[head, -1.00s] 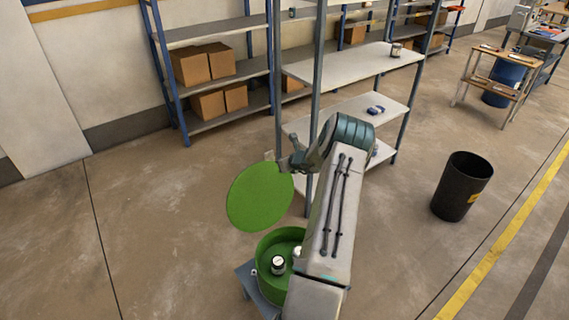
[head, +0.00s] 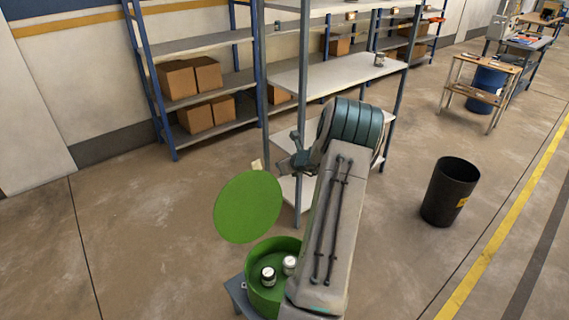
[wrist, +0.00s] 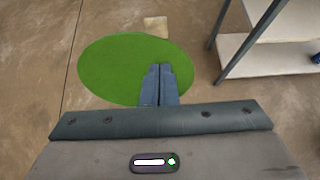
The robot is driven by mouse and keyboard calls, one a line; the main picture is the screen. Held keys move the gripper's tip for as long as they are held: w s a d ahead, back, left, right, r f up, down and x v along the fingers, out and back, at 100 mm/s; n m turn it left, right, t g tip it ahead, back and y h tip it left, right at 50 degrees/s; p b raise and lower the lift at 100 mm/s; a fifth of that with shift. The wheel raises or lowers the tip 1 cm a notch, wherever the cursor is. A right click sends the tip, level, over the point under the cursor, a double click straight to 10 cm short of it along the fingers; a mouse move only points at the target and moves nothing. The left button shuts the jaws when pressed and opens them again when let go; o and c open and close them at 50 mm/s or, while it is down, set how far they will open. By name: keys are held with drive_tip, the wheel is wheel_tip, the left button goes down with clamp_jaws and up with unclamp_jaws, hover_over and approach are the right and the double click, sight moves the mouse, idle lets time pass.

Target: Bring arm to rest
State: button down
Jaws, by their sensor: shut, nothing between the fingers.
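My gripper (head: 284,166) is raised beside the upright of the near shelf in the head view. In the wrist view its two fingers (wrist: 158,84) are together with nothing between them. The green round washer lid (head: 248,206) stands open, tilted up, left of my arm; it also shows behind the fingers in the wrist view (wrist: 110,68). Below it is the green washer drum (head: 259,254). Two small jars with white lids, one at the left (head: 268,276) and one at the right (head: 290,265), are inside the drum. My arm covers the drum's right side.
A grey metal shelf (head: 340,75) stands close behind my arm. A blue-framed shelf with cardboard boxes (head: 176,80) is further back. A black bin (head: 450,192) stands on the right. A wooden table (head: 480,92) is beyond it. The floor at left is clear.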

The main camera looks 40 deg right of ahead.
drive_tip(key=shift+s+r, duration=0.35)
drive_tip(key=shift+r, duration=0.2)
drive_tip(key=shift+s+r, duration=0.3)
drive_tip(key=shift+r, duration=0.25)
drive_tip(key=a+r+n+g+y, duration=0.1)
drive_tip(key=a+r+n, duration=0.2)
drive_tip(key=a+n, duration=0.35)
drive_tip(key=w+a+r+n+g+y, duration=0.1)
drive_tip(key=a+r+n+y, duration=0.2)
drive_tip(key=a, duration=0.7)
drive_tip(key=a+r+n+g, duration=0.1)
drive_tip(key=a+r+n, duration=0.3)
drive_tip(key=a, duration=0.4)
drive_tip(key=s+a+r+n+g, duration=0.1)
drive_tip(key=s+a+r+n, duration=0.1)
drive_tip(key=s+a+n, duration=0.4)
drive_tip(key=s+a+r+n+g, duration=0.2)
drive_tip(key=s+a+n, duration=0.15)
drive_tip(key=a, duration=0.45)
drive_tip(key=s+a+n+g+h, duration=0.1)
drive_tip(key=s+a+n, duration=0.1)
drive_tip(key=s+n, duration=0.5)
drive_tip(key=s+a+n+h, duration=0.2)
drive_tip(key=s+a+n, duration=0.1)
drive_tip(key=s+n, duration=0.4)
drive_tip(key=shift+s+a+r+g, duration=0.3)
drive_tip(key=shift+s+g, duration=0.1)
drive_tip(key=shift+s, duration=1.15)
